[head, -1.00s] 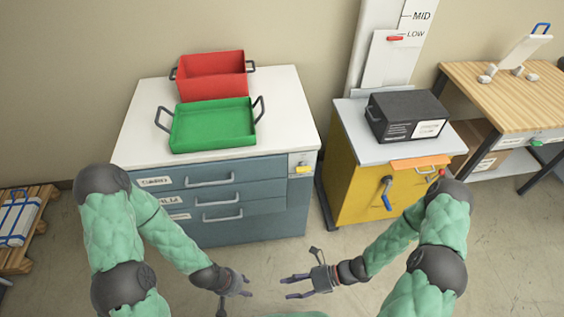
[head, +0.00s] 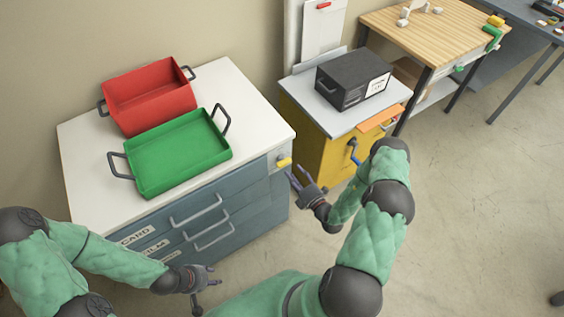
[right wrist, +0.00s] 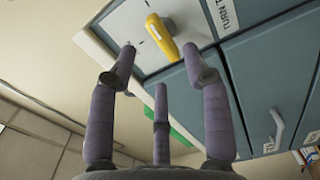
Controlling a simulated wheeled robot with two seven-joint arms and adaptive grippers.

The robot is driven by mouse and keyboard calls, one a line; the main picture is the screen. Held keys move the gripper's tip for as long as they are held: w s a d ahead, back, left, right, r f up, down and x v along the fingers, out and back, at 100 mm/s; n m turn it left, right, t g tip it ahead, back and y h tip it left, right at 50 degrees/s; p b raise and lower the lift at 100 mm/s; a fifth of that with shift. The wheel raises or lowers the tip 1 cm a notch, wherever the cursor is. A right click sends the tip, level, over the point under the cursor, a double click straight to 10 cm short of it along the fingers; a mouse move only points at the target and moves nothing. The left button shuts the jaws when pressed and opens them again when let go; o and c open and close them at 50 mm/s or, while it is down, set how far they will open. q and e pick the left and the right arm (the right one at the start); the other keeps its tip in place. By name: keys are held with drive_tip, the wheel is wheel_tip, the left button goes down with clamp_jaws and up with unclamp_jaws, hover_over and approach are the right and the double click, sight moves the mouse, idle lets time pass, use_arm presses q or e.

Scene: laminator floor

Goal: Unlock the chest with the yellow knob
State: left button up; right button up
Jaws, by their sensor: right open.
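The blue-grey chest of drawers (head: 200,225) has a white top and a yellow knob (head: 284,162) on a pale plate at the upper right of its front. My right gripper (head: 299,174) is open just in front of the knob. In the right wrist view the yellow knob (right wrist: 162,37) lies just beyond and between the spread, empty fingers (right wrist: 158,62), apart from them. A partly hidden label starting "TURN" is beside it. My left gripper (head: 205,283) hangs low in front of the drawers; its finger opening is unclear.
A red tray (head: 150,96) and a green tray (head: 178,155) stand on the chest top. A yellow cabinet (head: 310,135) with a black box (head: 353,78) stands close to the right. A wooden table (head: 435,35) is behind it.

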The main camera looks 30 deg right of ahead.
sight(286, 165)
drive_tip(key=w, duration=0.5)
drive_tip(key=w+b, duration=0.1)
drive_tip(key=w, duration=0.1)
drive_tip(key=shift+w+a, duration=0.2)
drive_tip(key=shift+a, duration=0.15)
drive_tip(key=c, duration=1)
